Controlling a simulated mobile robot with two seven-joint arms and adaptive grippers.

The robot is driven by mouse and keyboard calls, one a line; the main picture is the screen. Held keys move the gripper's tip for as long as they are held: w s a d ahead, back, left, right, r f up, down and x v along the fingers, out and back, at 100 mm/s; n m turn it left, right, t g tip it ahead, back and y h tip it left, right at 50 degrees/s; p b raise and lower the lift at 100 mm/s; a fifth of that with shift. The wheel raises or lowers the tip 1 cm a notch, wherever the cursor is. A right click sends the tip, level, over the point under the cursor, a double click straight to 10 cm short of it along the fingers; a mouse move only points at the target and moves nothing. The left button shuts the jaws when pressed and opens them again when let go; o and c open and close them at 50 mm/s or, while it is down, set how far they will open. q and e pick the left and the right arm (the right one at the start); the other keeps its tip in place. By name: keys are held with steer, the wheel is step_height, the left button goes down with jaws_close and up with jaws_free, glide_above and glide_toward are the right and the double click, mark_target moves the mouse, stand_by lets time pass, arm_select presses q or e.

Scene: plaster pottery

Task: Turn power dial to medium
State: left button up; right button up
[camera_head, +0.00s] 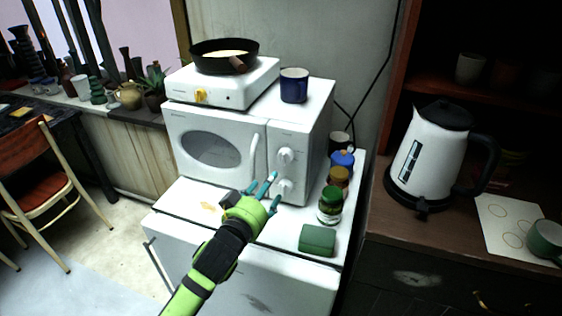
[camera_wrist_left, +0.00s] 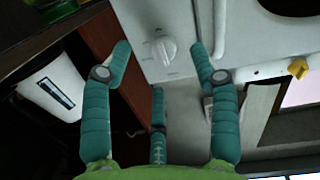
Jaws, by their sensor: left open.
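The white microwave (camera_head: 215,145) stands on a low white cabinet and has two round white dials on its right panel, an upper dial (camera_head: 285,156) and a lower dial (camera_head: 283,187). I cannot read their markings. My left gripper (camera_head: 266,190) is open in front of the lower part of the panel, its teal fingertips close to the lower dial. In the left wrist view, one white dial (camera_wrist_left: 163,48) shows ahead, between the spread fingers of the gripper (camera_wrist_left: 160,62). Contact with it is not visible. My right gripper is not in view.
A hot plate (camera_head: 250,88) with a yellow knob (camera_head: 201,96) carries a black pan (camera_head: 210,60) on the microwave, beside a blue mug (camera_head: 294,86). Jars (camera_head: 330,206) and a green box (camera_head: 317,240) stand right of the gripper. A kettle (camera_head: 430,155) stands farther right.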

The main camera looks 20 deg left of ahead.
mark_target(282, 160)
arm_select(q)
steer(key=shift+t+h, duration=0.3)
steer(key=shift+t, duration=0.2)
steer(key=w, duration=0.2)
steer(key=w+r+p, duration=0.1)
steer(key=w, duration=0.1)
steer(key=w+d+r, duration=0.1)
steer(key=w, duration=0.2)
steer(key=shift+w+r, duration=0.1)
steer(key=shift+r, duration=0.15)
steer(key=shift+w+p, duration=0.3)
steer(key=shift+w, duration=0.25)
steer(key=c, duration=1.2)
